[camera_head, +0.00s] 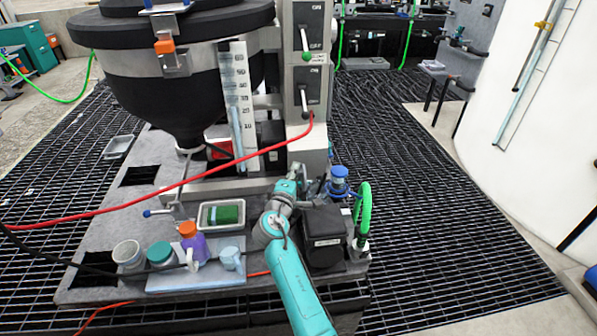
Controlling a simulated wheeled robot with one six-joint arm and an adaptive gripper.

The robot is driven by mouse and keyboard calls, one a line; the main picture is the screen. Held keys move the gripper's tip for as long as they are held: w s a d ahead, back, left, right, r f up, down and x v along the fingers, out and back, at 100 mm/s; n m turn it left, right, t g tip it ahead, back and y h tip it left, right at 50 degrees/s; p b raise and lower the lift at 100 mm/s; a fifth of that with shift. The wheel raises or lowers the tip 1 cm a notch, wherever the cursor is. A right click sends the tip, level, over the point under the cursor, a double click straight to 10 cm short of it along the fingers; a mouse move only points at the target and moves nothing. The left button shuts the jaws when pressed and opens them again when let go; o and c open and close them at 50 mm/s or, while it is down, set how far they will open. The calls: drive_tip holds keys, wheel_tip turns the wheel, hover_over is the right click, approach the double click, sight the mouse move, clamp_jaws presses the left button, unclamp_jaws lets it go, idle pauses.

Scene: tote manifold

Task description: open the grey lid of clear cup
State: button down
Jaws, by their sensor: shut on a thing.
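A small pale, see-through looking cup (231,259) stands at the right end of a light blue tray (205,283). It is the closest match to the clear cup, but I cannot make out a grey lid on it. My teal and grey arm rises from the bottom and passes to the right of the tray. My gripper (312,187) is at the arm's far end, behind and right of the cup and apart from it, near a blue-topped fitting (340,180). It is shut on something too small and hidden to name. Its fingertips are not clear.
A white tub (128,254), a teal-lidded jar (160,253) and a purple bottle with an orange cap (193,243) stand left of the cup. A tray with a green block (222,214) lies behind. A red hose (170,187) crosses behind.

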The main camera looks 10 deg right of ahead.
drive_tip(key=shift+a+f+n, duration=0.1)
drive_tip(key=shift+a+n, duration=0.05)
drive_tip(key=shift+n, duration=0.15)
idle(0.4)
drive_tip(key=c, duration=1.1)
unclamp_jaws()
drive_tip(key=v, duration=1.2)
drive_tip(key=shift+f, duration=0.15)
